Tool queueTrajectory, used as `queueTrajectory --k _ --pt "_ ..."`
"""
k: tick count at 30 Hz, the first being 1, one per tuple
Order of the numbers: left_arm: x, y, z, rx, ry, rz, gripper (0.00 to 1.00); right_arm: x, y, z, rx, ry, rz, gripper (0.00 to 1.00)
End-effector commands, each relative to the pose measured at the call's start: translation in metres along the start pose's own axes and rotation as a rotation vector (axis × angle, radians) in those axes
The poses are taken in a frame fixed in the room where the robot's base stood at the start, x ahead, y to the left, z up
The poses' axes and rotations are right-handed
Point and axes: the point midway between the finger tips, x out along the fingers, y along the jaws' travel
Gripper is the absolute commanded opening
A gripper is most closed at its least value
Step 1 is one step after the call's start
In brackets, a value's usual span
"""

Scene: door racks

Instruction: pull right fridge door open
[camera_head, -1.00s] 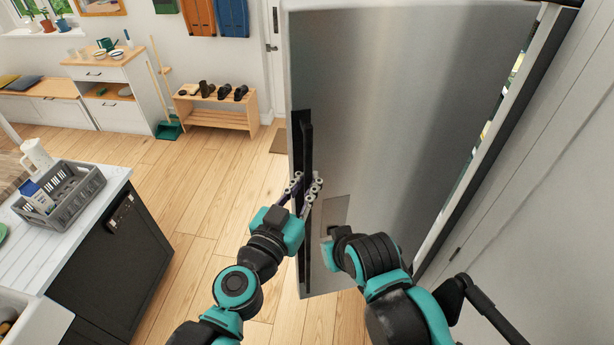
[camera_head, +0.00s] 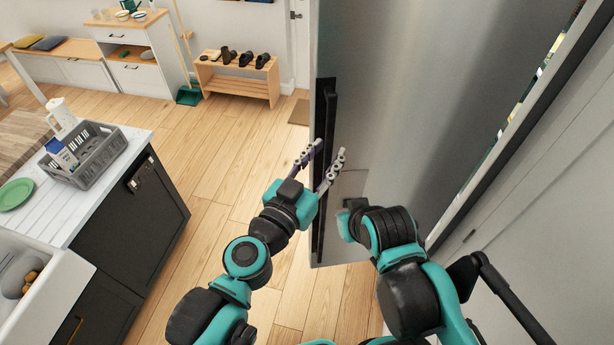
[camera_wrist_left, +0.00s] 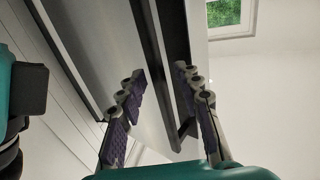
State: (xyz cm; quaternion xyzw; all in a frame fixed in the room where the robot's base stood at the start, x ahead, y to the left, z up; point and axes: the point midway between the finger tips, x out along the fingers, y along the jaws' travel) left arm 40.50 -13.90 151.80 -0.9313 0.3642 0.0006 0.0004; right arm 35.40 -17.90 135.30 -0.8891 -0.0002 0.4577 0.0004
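The right fridge door (camera_head: 420,90) is a tall grey steel panel. It stands swung outward, with a gap along its right side showing coloured items. Its long black vertical handle (camera_head: 328,125) runs near the door's left edge. My left gripper (camera_head: 323,160) is at the handle with its fingers spread, one on each side of it in the head view.
A counter (camera_head: 110,200) with a grey dish rack (camera_head: 88,160) stands at the left. A wooden shoe bench (camera_head: 238,80) is at the back. Wooden floor (camera_head: 200,185) between counter and door is clear. A pale wall panel (camera_head: 540,190) is close on the right.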

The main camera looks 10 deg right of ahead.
Motion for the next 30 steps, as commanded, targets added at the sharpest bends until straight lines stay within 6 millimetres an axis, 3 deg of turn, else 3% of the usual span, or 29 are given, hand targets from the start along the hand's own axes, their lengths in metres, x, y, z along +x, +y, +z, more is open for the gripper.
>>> queueTrajectory --k 6,18,30 --pt "-0.035 0.0 0.001 0.0 0.0 0.0 0.34 0.0 0.0 0.0 0.0 0.0 0.0 0.0" --pt "-0.085 0.0 0.002 0.0 0.0 -0.001 0.34 0.0 0.0 0.0 0.0 0.0 0.0 0.0" --pt "-0.106 -0.001 0.001 0.0 0.0 -0.001 0.34 0.0 0.0 0.0 0.0 0.0 0.0 0.0"
